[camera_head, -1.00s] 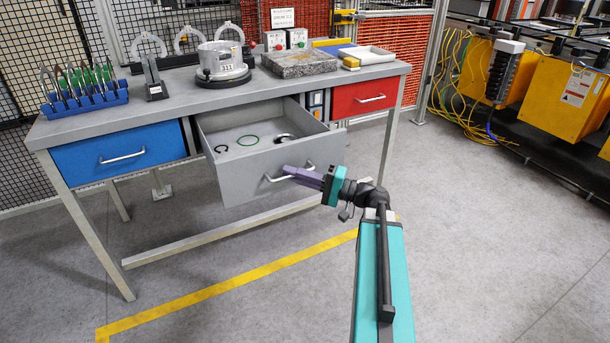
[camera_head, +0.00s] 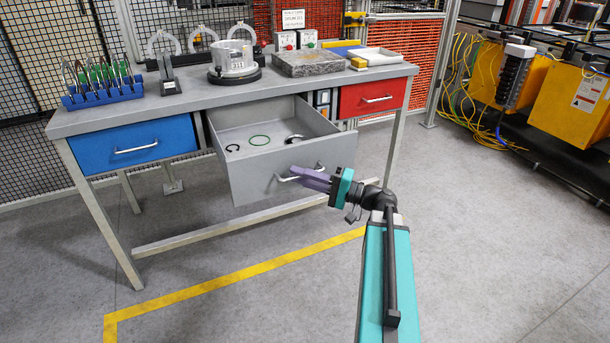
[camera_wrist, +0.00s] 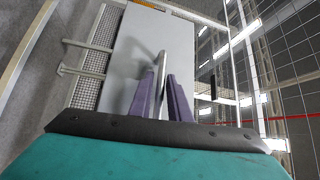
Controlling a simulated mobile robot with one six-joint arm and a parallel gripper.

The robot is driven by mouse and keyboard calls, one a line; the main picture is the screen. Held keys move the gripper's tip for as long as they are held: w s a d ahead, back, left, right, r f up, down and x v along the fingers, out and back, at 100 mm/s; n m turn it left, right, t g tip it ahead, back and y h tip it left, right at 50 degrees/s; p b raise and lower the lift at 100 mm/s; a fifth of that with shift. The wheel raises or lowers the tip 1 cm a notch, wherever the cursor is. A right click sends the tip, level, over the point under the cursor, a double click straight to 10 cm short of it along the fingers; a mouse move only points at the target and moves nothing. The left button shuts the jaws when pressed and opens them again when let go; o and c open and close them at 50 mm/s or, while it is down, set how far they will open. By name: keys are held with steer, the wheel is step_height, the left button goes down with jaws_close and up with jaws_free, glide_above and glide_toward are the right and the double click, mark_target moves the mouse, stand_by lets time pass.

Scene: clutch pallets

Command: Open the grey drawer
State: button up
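The grey drawer (camera_head: 253,178) stands pulled out from the middle of the workbench, with its inside open to view. A black ring, a green ring (camera_head: 259,140) and a larger dark and silver ring lie in it. Its metal handle (camera_head: 298,174) is on the front face; in the wrist view the handle (camera_wrist: 161,64) runs down between the two purple fingers. My gripper (camera_head: 307,176) is at the handle, with its fingers (camera_wrist: 162,90) on both sides of the bar. The wrist view shows narrow gaps, so I cannot tell if they grip it.
The blue drawer (camera_head: 133,145) on the left and the red drawer (camera_head: 373,97) on the right are shut. The benchtop (camera_head: 190,97) bears a plier rack, a round fixture and a stone block. The floor in front is clear, with a yellow line.

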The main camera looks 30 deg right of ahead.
steer(key=shift+d, duration=0.3)
steer(key=v, duration=1.3)
steer(key=shift+s+p, duration=0.4)
steer(key=shift+f, duration=0.1)
